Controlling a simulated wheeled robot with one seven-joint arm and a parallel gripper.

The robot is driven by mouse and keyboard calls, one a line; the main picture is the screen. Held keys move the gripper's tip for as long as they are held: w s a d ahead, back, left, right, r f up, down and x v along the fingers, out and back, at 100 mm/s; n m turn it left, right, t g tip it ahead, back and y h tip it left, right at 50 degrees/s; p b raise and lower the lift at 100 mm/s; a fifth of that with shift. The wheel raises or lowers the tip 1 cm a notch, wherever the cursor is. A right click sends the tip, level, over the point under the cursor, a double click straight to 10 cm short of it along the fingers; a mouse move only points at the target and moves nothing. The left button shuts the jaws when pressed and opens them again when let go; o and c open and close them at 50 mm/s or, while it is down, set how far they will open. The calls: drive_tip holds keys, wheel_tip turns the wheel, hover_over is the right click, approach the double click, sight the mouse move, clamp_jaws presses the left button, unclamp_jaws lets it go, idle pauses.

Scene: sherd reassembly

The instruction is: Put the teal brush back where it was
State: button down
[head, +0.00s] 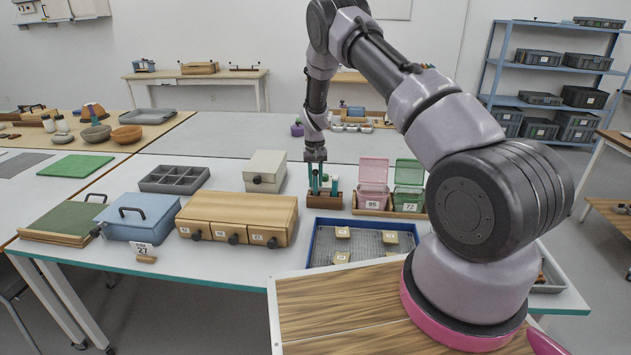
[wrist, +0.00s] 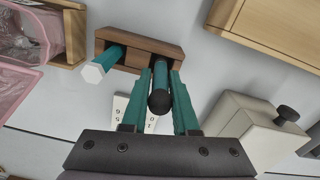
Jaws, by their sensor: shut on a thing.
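My gripper (wrist: 163,85) points down over a brown wooden holder (wrist: 172,49), which also shows in the head view (head: 325,202). Its teal-green fingers are shut on a slim teal tool with a round black end, taken as the teal brush (wrist: 159,77). The brush's far end reaches the holder's right part; I cannot tell whether it is seated in a slot or just above it. A second teal tool with a white six-sided end (wrist: 95,71) stands in the holder's left part. In the head view my gripper (head: 315,172) is just above the holder, with the teal pieces partly merged.
A pink box (head: 373,196) and a green box (head: 408,200) stand right of the holder. A cream box (head: 265,172) and a wooden drawer unit (head: 238,212) stand left. A blue-rimmed tray (head: 313,240) lies in front. A white numbered card (wrist: 121,104) is beside the holder.

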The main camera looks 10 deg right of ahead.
drive_tip(key=shift+f, duration=0.15)
drive_tip(key=c, duration=0.7)
unclamp_jaws()
wheel_tip(320, 180, up, 13)
drive_tip(key=shift+f, duration=0.2)
drive_tip(key=s+d+r+m+t+y, duration=0.1)
drive_tip(key=s+r, duration=0.4)
drive_tip(key=r, duration=0.4)
drive_tip(key=s+d+r+t, duration=0.15)
drive_tip(key=s+r, duration=0.35)
drive_tip(key=r, duration=0.5)
drive_tip(key=s+d+r+m+t+y, duration=0.1)
drive_tip(key=s+d+r, duration=0.1)
drive_tip(key=s+r, duration=0.5)
drive_tip(key=s+r+t, duration=0.1)
drive_tip(key=s+r, duration=0.2)
drive_tip(key=s, duration=0.4)
drive_tip(key=s+d+r+t, duration=0.1)
drive_tip(key=s+r, duration=0.2)
drive_tip(key=s, duration=0.5)
drive_tip(key=s+r+t, duration=0.1)
drive_tip(key=s+r, duration=0.2)
drive_tip(key=s, duration=0.5)
drive_tip(key=shift+s+d+r+m+t, duration=0.1)
drive_tip(key=shift+d+r+m+t, duration=0.05)
drive_tip(key=shift+m+t, duration=0.25)
